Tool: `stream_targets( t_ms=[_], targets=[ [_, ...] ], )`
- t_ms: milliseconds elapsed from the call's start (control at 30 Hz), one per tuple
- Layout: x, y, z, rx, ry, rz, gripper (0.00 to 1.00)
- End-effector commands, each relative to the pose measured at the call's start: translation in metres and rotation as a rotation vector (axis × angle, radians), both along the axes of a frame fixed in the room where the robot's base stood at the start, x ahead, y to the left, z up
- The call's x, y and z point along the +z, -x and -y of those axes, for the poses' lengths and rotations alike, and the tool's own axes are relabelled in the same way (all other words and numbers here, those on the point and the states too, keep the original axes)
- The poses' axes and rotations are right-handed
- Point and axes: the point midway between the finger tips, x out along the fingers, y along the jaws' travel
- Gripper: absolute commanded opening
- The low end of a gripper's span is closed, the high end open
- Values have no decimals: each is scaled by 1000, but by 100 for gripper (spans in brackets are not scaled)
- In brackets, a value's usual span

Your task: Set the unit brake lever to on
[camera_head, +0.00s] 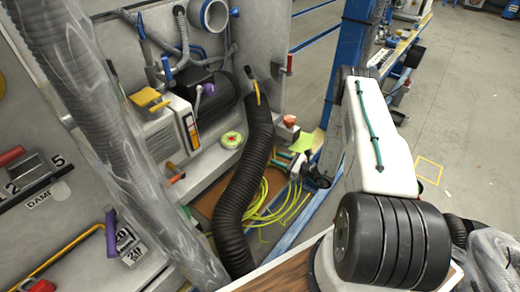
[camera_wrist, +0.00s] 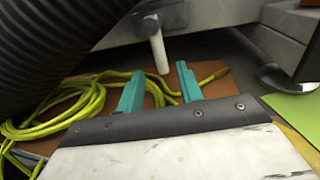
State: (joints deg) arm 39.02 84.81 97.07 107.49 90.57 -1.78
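I cannot tell for sure which lever is the unit brake lever. In the head view, a lever with an orange-red handle (camera_head: 175,178) sits low at the front of the grey boxy unit (camera_head: 162,138). A red-handled lever (camera_head: 289,64) is on the panel's right edge. My gripper (camera_head: 290,153) is right of the black ribbed hose, small and partly hidden. In the wrist view my gripper (camera_wrist: 160,88) has its two teal fingers apart with nothing between them. A pale short post (camera_wrist: 158,50) under a grey block shows beyond the fingers; it looks apart from them.
The black ribbed hose (camera_head: 244,185) also fills the wrist view's upper left (camera_wrist: 50,45). Yellow-green cable (camera_head: 265,205) lies coiled below. A purple-handled lever (camera_head: 110,235) and a yellow handle (camera_head: 150,99) are further left. Open floor (camera_head: 460,110) is at the right.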

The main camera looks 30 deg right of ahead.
Motion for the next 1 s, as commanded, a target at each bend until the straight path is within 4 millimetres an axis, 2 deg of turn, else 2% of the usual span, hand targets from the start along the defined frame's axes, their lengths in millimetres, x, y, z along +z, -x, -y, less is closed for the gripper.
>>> stream_targets(
  t_ms=[500, 867, 900, 1000],
  targets=[
    [0, -58, -39, 3, 1, 1, 36],
    [0, -63, -42, 1, 0, 0, 36],
    [0, -63, -42, 1, 0, 0, 25],
    [0, -63, -42, 1, 0, 0, 0]
  ],
)
